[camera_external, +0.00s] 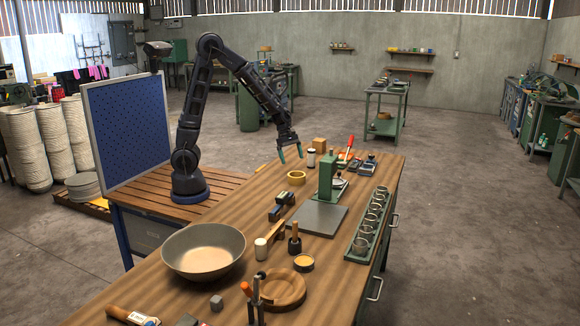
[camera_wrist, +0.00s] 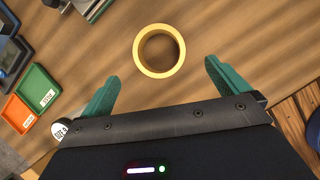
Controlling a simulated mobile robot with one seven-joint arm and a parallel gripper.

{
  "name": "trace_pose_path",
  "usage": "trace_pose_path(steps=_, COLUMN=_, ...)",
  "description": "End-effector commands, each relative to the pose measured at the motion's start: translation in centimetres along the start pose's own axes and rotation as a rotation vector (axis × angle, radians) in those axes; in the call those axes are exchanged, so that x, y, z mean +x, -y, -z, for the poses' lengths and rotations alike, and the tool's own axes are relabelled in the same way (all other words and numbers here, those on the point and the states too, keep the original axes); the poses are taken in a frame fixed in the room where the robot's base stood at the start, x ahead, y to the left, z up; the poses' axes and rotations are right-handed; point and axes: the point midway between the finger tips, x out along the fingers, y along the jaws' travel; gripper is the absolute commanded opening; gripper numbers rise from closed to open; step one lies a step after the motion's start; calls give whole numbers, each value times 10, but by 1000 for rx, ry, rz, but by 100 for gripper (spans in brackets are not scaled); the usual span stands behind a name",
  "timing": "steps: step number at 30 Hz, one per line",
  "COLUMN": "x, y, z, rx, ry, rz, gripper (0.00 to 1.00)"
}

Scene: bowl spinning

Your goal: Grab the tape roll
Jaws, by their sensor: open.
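The yellow tape roll (camera_external: 296,178) lies flat on the wooden workbench. In the wrist view the tape roll (camera_wrist: 140,62) is a ring with bare wood showing through its hole, ahead of my fingertips and roughly midway between them. My gripper (camera_external: 290,155) hangs above the bench, apart from the roll and higher than it. In the wrist view my gripper (camera_wrist: 160,78) shows two green fingers spread wide with nothing between them.
A green press (camera_external: 326,180) stands right of the roll. A dark block-shaped tool (camera_external: 282,205) and a grey plate (camera_external: 312,218) lie nearer the camera. A white cylinder (camera_external: 311,157) stands behind it. Green and orange trays (camera_wrist: 38,90) show left in the wrist view. Wood around the roll is clear.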

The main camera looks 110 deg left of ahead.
Motion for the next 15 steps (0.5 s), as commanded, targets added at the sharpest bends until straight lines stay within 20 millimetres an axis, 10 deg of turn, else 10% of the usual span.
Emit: trace_pose_path(steps=15, x=54, y=-2, z=3, rx=-15, ry=-1, rz=0, gripper=100)
